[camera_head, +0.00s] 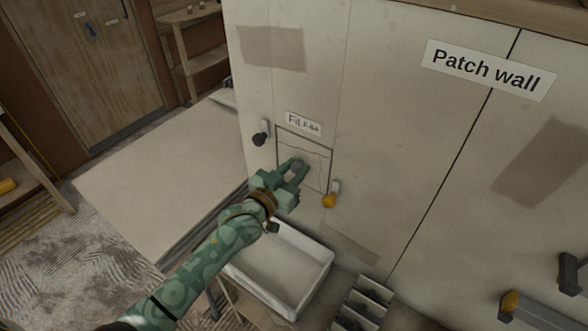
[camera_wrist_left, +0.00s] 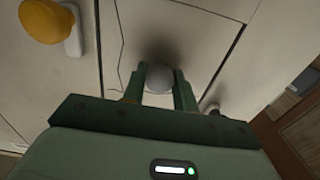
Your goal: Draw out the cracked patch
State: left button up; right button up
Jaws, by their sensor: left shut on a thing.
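The cracked patch (camera_head: 313,154) is a square panel with thin crack lines, set in the wall under a small label reading like "FILF-64". It also shows in the left wrist view (camera_wrist_left: 135,25). My left gripper (camera_head: 299,168) is at the patch, its fingers on either side of a round grey knob (camera_wrist_left: 159,79) on the patch's face. The fingers are shut on the knob. The patch appears flush with the wall, though the gripper hides part of it. My right gripper is not in view.
A dark knob (camera_head: 261,138) sits left of the patch and a yellow knob (camera_head: 330,200) at its lower right. The "Patch wall" sign (camera_head: 487,69) hangs at upper right.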

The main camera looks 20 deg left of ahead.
pick_arm(q)
jog(key=shift+r, duration=0.1)
dwell(0.3)
jog(key=shift+s+a+r+p, duration=0.1)
jog(key=shift+s+a+p, duration=0.05)
jog(key=shift+s+p, duration=0.3)
jog(key=shift+p+v, duration=0.7)
jog(key=shift+v, duration=0.25)
jog(key=p+v, duration=0.3)
jog(key=v, duration=0.3)
